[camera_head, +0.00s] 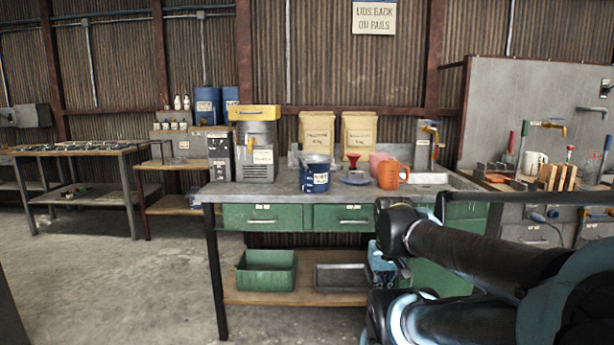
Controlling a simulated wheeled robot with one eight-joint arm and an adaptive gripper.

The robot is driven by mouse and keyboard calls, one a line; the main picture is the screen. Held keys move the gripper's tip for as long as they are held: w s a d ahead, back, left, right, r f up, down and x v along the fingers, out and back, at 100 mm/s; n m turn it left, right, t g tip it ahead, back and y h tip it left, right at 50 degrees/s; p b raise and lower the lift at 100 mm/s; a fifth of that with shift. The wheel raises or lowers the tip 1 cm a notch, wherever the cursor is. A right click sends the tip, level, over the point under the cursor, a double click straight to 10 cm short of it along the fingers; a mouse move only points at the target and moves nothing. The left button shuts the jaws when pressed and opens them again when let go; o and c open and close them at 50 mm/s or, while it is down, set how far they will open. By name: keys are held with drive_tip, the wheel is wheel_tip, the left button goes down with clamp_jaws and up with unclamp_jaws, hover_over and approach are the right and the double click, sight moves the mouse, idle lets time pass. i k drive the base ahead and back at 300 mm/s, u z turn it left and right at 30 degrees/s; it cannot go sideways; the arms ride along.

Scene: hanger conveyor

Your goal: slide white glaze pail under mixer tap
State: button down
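A blue pail with a pale label (315,175) stands upright near the front edge of the green-drawer workbench (265,192). The label is too small to read, so I cannot tell if it is the white glaze pail. A grey machine with a yellow top (257,148) stands to its left, apart from it. A tap with an orange-yellow handle (430,128) rises at the bench's right, behind a pale basin (425,178). I cannot tell which of these is the mixer tap. My gripper (396,268) is low at the bench's front right, mostly hidden by my arm; its fingers are unclear.
An orange jug (392,174), a pink container (377,160) and a red funnel (353,160) stand right of the pail. Two tan bags (318,130) are behind. A green bin (266,270) and a grey tray (341,277) sit on the lower shelf. Floor at left is clear.

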sight(317, 180)
drive_tip(key=k, duration=1)
drive_tip(key=u, duration=0.4)
drive_tip(key=i, duration=1.9)
drive_tip(key=z, duration=0.4)
